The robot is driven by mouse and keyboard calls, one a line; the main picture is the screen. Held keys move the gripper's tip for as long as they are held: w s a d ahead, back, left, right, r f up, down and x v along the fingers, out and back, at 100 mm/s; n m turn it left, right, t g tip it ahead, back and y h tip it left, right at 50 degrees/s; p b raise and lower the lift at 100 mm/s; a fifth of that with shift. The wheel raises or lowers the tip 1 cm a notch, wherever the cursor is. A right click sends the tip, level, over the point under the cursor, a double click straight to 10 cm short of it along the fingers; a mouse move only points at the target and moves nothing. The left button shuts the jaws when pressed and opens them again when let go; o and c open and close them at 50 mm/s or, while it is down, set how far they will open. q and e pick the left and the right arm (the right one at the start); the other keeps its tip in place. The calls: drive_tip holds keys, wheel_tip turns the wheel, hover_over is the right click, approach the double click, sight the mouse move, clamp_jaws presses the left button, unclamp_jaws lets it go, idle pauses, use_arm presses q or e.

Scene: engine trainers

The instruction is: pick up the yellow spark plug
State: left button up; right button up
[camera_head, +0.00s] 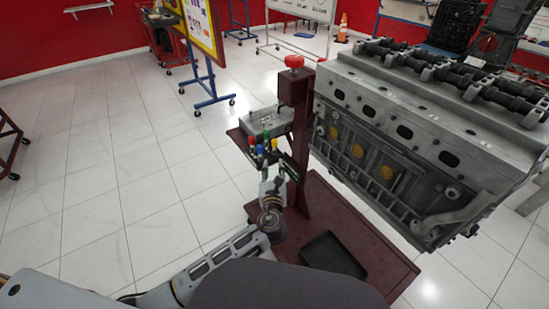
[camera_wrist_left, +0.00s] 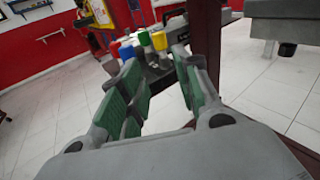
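The yellow spark plug (camera_head: 274,144) stands among several coloured plugs on the small shelf of the dark red engine stand. It also shows in the left wrist view (camera_wrist_left: 159,41), just beyond the fingertips and between them. My left gripper (camera_head: 277,173) is just on the near side of the plugs. In the left wrist view, my left gripper (camera_wrist_left: 158,66) has its green-padded fingers spread, with nothing between them. The lower part of the yellow plug is hard to make out. My right gripper is in neither view.
Red (camera_wrist_left: 126,52), blue (camera_wrist_left: 115,47) and green (camera_wrist_left: 144,38) plugs stand close beside the yellow one. A grey metal part (camera_head: 267,120) lies behind them. The red post (camera_head: 299,130) and engine block (camera_head: 420,140) are close on the right. A black tray (camera_head: 333,254) lies below.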

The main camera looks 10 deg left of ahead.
use_arm(q)
drive_tip(key=r, duration=0.2)
drive_tip(key=shift+s+d+r+m+t, duration=0.2)
drive_tip(key=shift+d+r+m+t, duration=0.05)
drive_tip(key=shift+r+m+t, duration=0.05)
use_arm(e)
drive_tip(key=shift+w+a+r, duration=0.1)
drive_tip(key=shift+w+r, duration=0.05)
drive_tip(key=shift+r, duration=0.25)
use_arm(q)
drive_tip(key=b, duration=0.2)
hover_over(274, 154)
drive_tip(key=s+d, duration=0.1)
drive_tip(key=s, duration=0.3)
drive_tip(key=shift+f, duration=0.1)
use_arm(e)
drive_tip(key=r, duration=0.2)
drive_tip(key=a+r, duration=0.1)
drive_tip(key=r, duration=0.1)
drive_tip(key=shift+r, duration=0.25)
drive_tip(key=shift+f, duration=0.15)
